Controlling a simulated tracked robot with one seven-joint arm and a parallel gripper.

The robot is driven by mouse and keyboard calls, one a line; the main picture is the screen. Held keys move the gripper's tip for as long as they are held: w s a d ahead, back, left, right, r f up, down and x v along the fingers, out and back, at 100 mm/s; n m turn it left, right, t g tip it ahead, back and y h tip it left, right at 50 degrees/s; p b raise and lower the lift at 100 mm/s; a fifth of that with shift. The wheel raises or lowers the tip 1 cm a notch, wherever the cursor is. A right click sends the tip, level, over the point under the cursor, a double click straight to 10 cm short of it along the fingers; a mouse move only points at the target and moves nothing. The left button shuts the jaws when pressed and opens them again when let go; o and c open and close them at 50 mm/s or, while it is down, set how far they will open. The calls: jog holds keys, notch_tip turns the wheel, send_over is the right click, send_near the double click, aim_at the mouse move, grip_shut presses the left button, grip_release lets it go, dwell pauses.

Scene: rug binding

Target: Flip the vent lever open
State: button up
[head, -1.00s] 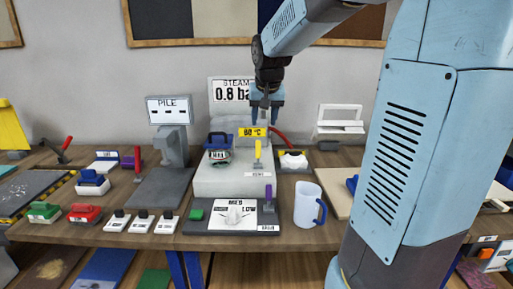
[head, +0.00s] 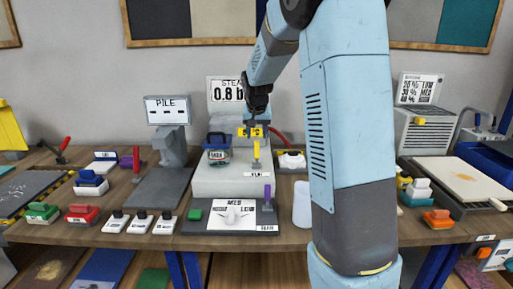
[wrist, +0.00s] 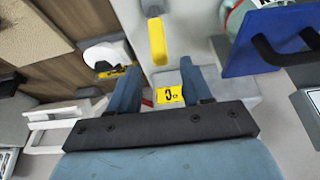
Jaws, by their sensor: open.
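A yellow lever (head: 256,150) stands upright on the front of the grey steam unit (head: 215,183); its small label (head: 257,174) is too small to read. I take it for the vent lever. In the wrist view the yellow lever (wrist: 157,42) lies just beyond the gap between my fingers, apart from them. My gripper (head: 253,122) is open and empty above the lever, in front of the yellow temperature tag. Its two blue fingers also show in the wrist view (wrist: 160,78). A purple-handled lever (head: 267,194) stands on the dark base plate in front.
A blue-handled tool (head: 217,143) sits on the steam unit, left of the lever. A red lever (head: 282,138) is behind to the right. A white mug (head: 301,205) is partly hidden by my arm. The gauge display (head: 225,92) stands behind.

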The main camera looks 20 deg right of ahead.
aim_at(257, 141)
jog(key=x, duration=0.7)
jog(key=shift+w+f, duration=0.1)
jog(key=shift+f, duration=0.3)
grip_shut()
